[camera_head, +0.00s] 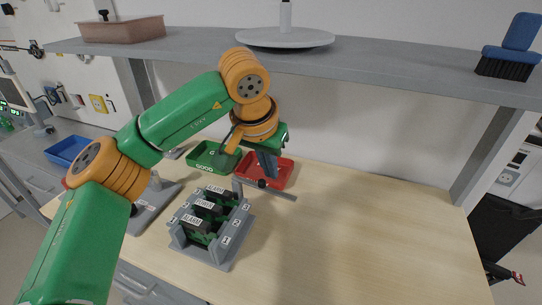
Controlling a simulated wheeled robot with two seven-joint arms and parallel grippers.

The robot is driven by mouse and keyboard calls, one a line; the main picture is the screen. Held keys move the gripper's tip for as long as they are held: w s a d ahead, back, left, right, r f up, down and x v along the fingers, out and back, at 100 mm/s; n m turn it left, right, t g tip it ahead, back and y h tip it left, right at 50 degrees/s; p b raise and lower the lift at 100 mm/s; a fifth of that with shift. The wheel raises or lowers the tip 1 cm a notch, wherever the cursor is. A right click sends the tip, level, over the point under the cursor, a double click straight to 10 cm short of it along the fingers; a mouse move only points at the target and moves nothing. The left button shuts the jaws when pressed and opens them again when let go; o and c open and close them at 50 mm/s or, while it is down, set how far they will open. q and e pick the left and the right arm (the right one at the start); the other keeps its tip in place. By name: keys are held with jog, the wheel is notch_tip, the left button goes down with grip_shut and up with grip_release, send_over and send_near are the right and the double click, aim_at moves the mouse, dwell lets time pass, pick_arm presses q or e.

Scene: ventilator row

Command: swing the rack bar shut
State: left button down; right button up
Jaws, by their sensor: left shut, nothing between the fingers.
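The grey rack (213,256) stands on the wooden bench, holding several dark and green modules labelled ALARM, with numbered tags along its side. Its grey rack bar (282,194) sticks out to the right from the rack's far corner, swung away from over the modules. A small dark knob (262,184) shows on the bar. My left gripper (270,176) is shut and empty, pointing down just above the bar near the knob, in front of the red tray. I cannot tell if its fingertips touch the bar. My right gripper is out of view.
The red tray (285,172) and a green tray (201,158) lie behind the rack. A blue bin (66,150) is at the left. A grey shelf (370,72) runs above, holding a brush (511,50). The bench's right side is clear.

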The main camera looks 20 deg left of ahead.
aim_at(263, 185)
pick_arm(q)
jog(key=x, duration=0.5)
jog(key=shift+w+f, duration=0.15)
jog(key=shift+w, duration=0.1)
